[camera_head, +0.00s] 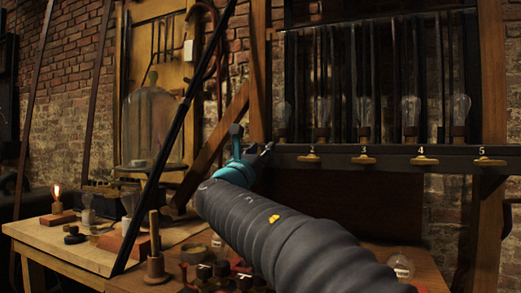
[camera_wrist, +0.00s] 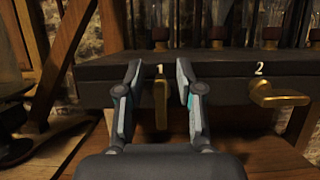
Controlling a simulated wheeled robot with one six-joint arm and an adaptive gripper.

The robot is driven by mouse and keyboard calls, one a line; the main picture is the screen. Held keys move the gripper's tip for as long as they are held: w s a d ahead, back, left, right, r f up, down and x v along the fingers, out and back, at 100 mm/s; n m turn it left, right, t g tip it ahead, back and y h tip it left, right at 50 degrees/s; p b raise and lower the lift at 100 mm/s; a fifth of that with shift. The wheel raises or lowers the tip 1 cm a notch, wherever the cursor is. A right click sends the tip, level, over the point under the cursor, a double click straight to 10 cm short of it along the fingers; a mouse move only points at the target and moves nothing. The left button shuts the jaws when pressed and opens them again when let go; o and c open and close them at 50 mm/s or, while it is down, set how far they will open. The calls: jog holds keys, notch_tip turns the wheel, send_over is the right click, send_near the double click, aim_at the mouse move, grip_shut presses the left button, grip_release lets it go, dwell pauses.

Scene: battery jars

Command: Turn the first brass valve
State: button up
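The first brass valve (camera_wrist: 160,103) is under the white number 1 on a dark rail (camera_wrist: 100,90) in the wrist view. Its handle looks upright in the picture, while the second brass valve (camera_wrist: 280,95) has its handle lying sideways. My gripper (camera_wrist: 158,70) is open, with one finger on each side of the first valve and a visible gap on both sides. In the head view my gripper (camera_head: 248,148) is at the left part of the rail, and the first valve is hidden there.
More brass valves (camera_head: 424,160) line the rail to the right, below glass bulbs (camera_head: 411,112). A wooden post (camera_head: 260,70) stands behind my gripper. A workbench (camera_head: 90,262) at lower left holds a lit candle-like lamp (camera_head: 57,204) and a bell jar (camera_head: 150,125) stands behind.

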grip_shut()
jog(key=shift+m, duration=0.5)
jog(key=m+h, duration=0.1)
jog(key=m+g+h+b, duration=0.1)
jog(key=m, duration=0.1)
jog(key=m+h, duration=0.1)
jog(key=m, duration=0.1)
jog(key=shift+s+d+f+g, duration=0.15)
jog(key=shift+d+g, duration=0.15)
jog(key=m+g, duration=0.1)
jog(key=m, duration=0.3)
jog(key=m+g+h, duration=0.1)
jog(key=m+g, duration=0.1)
jog(key=m, duration=0.2)
jog(key=d+f+m+g+h+p, duration=0.1)
jog(key=m, duration=0.3)
jog(key=shift+s+m+g, duration=0.2)
jog(key=shift+m+g, duration=0.1)
jog(key=shift+g, duration=0.1)
jog(key=shift+d+f+m+g+y+p, duration=0.1)
jog(key=shift+f+m+g+y+p, duration=0.15)
jog(key=shift+m, duration=0.7)
jog(key=shift+f+m+g+y+p, duration=0.1)
jog(key=shift+m+g+p, duration=0.2)
jog(key=shift+m, duration=0.65)
